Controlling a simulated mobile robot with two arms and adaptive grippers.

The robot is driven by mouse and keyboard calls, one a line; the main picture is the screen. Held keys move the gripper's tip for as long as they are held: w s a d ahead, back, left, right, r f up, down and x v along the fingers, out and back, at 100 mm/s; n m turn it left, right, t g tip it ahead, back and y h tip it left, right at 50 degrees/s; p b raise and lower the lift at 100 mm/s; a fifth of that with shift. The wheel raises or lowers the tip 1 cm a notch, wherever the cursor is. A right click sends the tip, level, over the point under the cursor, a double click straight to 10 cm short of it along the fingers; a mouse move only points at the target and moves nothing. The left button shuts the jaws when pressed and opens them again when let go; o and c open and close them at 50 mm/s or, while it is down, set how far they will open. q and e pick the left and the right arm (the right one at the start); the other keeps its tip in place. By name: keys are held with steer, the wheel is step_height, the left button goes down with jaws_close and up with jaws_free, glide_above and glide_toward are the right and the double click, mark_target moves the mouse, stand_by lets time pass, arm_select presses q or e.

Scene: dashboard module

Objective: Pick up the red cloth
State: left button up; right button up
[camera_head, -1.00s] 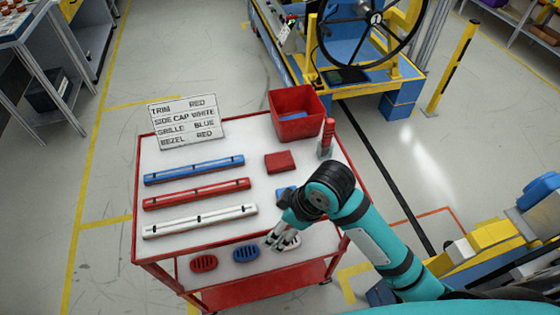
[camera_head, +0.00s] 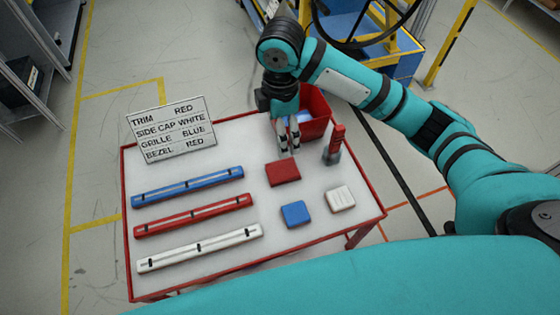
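A flat, dark red square piece (camera_head: 283,173) lies on the white top of the red-edged table, just in front of the red bin. It is the likeliest red cloth, but its material cannot be made out. My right gripper (camera_head: 289,148) points down behind it, in front of the bin's mouth. Its two fingers stand a little apart with nothing visible between them. Whether the fingertips touch anything cannot be told. My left gripper is out of view.
The red bin (camera_head: 316,115) holds something blue. A red-topped cylinder (camera_head: 334,145) stands to the right. Blue (camera_head: 296,214) and white (camera_head: 341,198) square pieces lie nearer. Blue, red and white bars lie left, before a sign (camera_head: 172,130).

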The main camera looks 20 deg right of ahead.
steer(key=p, duration=0.1)
glide_above(283, 170)
step_height(283, 170, down, 5)
steer(key=f, duration=0.3)
steer(key=shift+w+a+f+p, duration=0.15)
steer(key=shift+w+f+p, duration=0.05)
steer(key=shift+f+p, duration=0.2)
steer(key=shift+f, duration=0.7)
steer(key=shift+s+f, duration=0.1)
steer(key=shift+f, duration=0.1)
steer(key=f+p, duration=0.1)
steer(key=f, duration=0.1)
steer(key=f+p, duration=0.1)
steer(key=f, duration=0.1)
steer(key=shift+s+d+f, duration=0.2)
steer(key=shift+f, duration=0.3)
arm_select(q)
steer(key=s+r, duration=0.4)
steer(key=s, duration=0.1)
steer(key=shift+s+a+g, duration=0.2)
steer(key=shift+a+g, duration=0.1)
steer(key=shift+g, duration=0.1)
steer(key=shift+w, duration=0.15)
arm_select(e)
steer(key=shift+c, duration=0.4)
